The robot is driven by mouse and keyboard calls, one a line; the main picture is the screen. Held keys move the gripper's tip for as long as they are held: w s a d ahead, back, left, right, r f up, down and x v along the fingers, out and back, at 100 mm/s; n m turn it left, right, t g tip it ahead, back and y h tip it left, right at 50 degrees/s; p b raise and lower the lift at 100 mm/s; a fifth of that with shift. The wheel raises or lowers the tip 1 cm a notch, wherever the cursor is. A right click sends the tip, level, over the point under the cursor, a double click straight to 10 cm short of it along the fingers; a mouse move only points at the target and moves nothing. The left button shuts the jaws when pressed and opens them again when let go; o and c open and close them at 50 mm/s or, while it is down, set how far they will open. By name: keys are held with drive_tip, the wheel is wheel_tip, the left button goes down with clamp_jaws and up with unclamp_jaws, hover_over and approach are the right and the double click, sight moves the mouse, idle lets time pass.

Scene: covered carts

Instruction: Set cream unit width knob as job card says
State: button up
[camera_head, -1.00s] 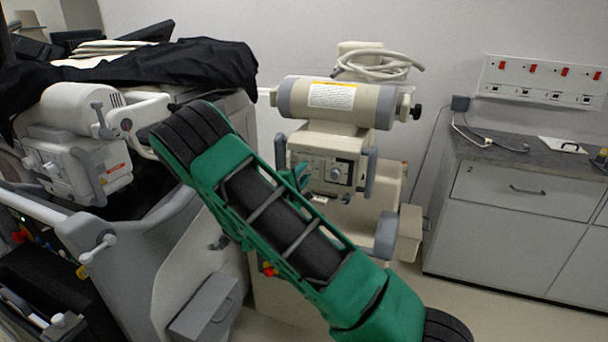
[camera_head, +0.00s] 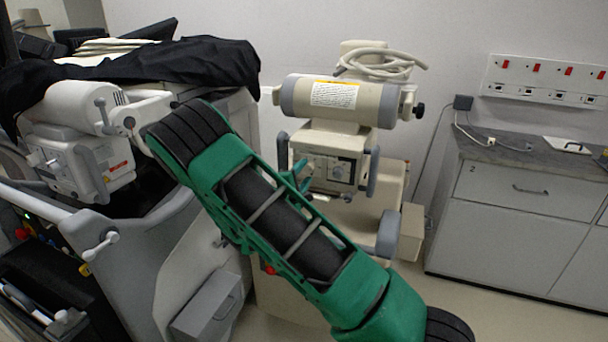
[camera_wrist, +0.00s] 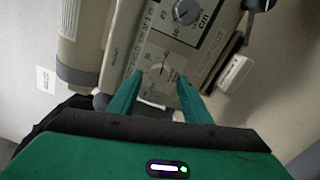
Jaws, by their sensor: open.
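The cream unit (camera_head: 318,140) stands behind my arm, with a dial panel on its front box. In the wrist view the panel (camera_wrist: 140,48) carries a large grey knob (camera_wrist: 187,12) with a scale marked cm. A smaller, pale knob (camera_wrist: 157,70) with its own scale sits lower down. My gripper (camera_wrist: 158,84) is open, its green fingers on either side of the smaller knob's area. I cannot tell whether they touch the panel. In the head view my gripper (camera_head: 300,176) is at the panel's left part. Which knob is for width is not legible, and no job card is clearly identifiable.
A white unit (camera_head: 78,160) on a grey cart, partly under a black cover (camera_head: 170,65), stands at the left. A grey cabinet (camera_head: 530,195) with sockets above is at the right. A grey handle (camera_head: 372,172) flanks the panel's right side.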

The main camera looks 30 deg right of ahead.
drive_tip(key=v, duration=0.9)
drive_tip(key=shift+a, duration=0.2)
drive_tip(key=s+d+f+m+g+y, duration=0.1)
drive_tip(key=s+d+m+g+y, duration=0.2)
drive_tip(key=s+d+m+g, duration=0.55)
drive_tip(key=s+d+m+g+y, duration=0.25)
drive_tip(key=s+d+m, duration=0.2)
drive_tip(key=s, duration=0.75)
drive_tip(key=s+a+r+m+y, duration=0.2)
drive_tip(key=s+a+r+y, duration=0.1)
drive_tip(key=s, duration=0.7)
drive_tip(key=s+a+r+m+y, duration=0.1)
drive_tip(key=s+a+r+y, duration=0.2)
drive_tip(key=s+a+y, duration=0.3)
drive_tip(key=s+a, duration=0.2)
drive_tip(key=s, duration=0.2)
drive_tip(key=shift+a+m, duration=0.25)
drive_tip(key=shift+m, duration=0.15)
drive_tip(key=shift+s+r, duration=0.1)
